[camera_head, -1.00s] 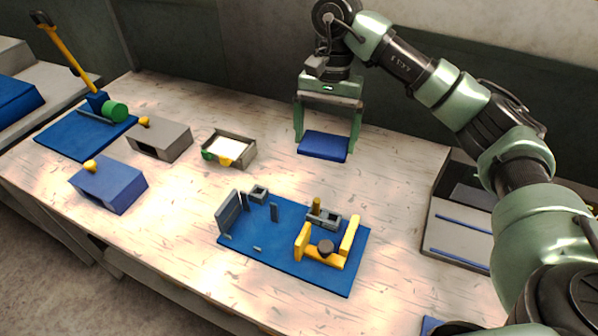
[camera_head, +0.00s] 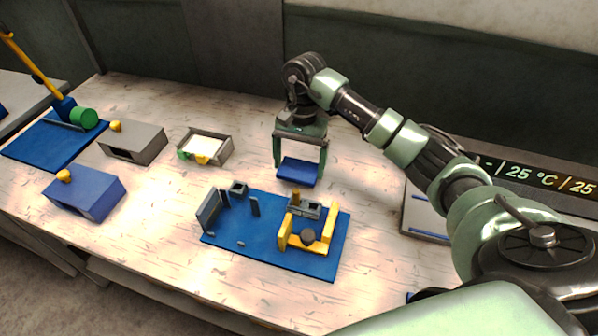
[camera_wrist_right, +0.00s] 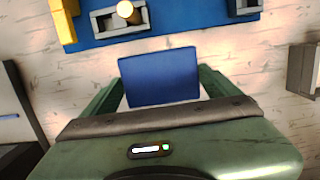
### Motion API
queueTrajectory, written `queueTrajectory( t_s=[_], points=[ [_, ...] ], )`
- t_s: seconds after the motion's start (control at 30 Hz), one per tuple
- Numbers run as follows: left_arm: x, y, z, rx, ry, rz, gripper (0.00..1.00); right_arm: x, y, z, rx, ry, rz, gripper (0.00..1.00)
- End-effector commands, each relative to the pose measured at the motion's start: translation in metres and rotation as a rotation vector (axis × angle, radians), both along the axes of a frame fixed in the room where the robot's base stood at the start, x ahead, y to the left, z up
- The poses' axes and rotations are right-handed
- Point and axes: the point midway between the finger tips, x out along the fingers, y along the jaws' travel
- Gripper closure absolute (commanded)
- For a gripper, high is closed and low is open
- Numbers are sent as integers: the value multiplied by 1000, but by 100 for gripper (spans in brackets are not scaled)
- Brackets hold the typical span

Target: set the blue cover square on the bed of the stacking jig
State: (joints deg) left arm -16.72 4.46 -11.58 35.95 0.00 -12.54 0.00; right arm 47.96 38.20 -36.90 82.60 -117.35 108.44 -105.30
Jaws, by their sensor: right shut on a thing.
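The blue cover (camera_head: 298,174) is a flat blue plate. My right gripper (camera_head: 300,164) is shut on it, one finger at each side edge. In the right wrist view the cover (camera_wrist_right: 160,76) looks level between the fingers. The gripper holds it behind the stacking jig, apart from it. The stacking jig (camera_head: 263,259) is a blue base with grey upright plates at its left and a yellow bracket with a dark knob at its right. Part of the jig's blue base (camera_wrist_right: 190,22) shows at the top of the wrist view. My left gripper is not in view.
A white-filled grey tray (camera_head: 222,160), a grey box (camera_head: 148,148) and a blue box (camera_head: 100,195) stand left of the jig. A blue-based press with a yellow lever (camera_head: 22,58) is at far left. A grey case (camera_head: 420,212) lies right. Bare table lies between jig and case.

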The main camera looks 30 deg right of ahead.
Motion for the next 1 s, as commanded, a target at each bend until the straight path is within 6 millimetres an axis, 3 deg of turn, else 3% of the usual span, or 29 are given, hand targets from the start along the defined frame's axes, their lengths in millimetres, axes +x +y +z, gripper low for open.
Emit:
queueTrajectory(
  t_s=[0.33, 0.7, 0.73, 0.77, 1.0],
  points=[
    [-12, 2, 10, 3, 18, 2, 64, -1, 0, -41, 1, 1, 0, 51],
    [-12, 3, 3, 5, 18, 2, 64, 0, 0, -47, 0, -2, 1, 51],
    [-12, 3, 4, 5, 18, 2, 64, 0, 0, -46, 0, -2, 1, 7],
    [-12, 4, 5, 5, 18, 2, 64, 0, 0, -45, 1, -1, 1, 0],
    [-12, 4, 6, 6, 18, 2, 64, 0, 0, -45, 1, -1, 1, 0]
  ],
)
